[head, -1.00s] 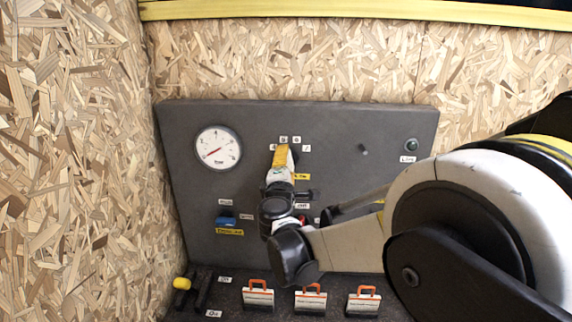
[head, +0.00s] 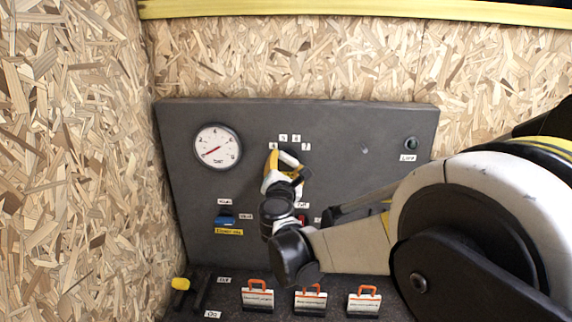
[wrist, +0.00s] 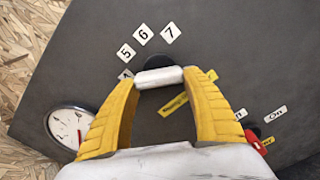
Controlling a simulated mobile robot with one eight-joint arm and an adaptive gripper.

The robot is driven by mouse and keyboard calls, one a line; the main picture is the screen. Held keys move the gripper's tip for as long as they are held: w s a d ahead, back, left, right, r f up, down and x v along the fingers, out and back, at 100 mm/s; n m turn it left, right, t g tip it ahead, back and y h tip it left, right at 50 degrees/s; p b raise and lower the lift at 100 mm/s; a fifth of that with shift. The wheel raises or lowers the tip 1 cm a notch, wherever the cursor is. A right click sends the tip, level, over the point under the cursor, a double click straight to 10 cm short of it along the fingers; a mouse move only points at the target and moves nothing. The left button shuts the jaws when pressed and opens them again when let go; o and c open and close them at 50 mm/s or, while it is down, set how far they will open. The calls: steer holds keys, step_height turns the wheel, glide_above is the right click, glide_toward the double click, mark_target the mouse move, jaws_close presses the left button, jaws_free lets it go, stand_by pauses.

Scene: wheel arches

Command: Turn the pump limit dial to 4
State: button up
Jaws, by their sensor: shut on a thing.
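The pump limit dial (wrist: 160,98) is a dark round knob on the grey panel, with a white bar handle (wrist: 158,77) across it. Labels 5 (wrist: 126,53), 6 (wrist: 144,34) and 7 (wrist: 171,32) show above it. A further label (wrist: 125,74), reading 4 in the head view (head: 273,146), is partly hidden by a finger. My gripper (wrist: 158,78) has its yellow fingers shut on the bar, one at each end. In the head view my gripper (head: 283,160) covers most of the dial. Which number the dial points to is hidden.
A round white gauge (head: 217,147) with a red needle is left of the dial. A blue switch (head: 226,219) and a red control (head: 302,220) sit lower. Orange-handled switches (head: 257,296) and a yellow-knobbed lever (head: 180,284) line the lower ledge. A chipboard wall (head: 70,150) stands left.

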steer(key=shift+n, duration=0.4)
steer(key=o, duration=1.2)
steer(key=s, duration=1.2)
steer(key=shift+a, duration=0.15)
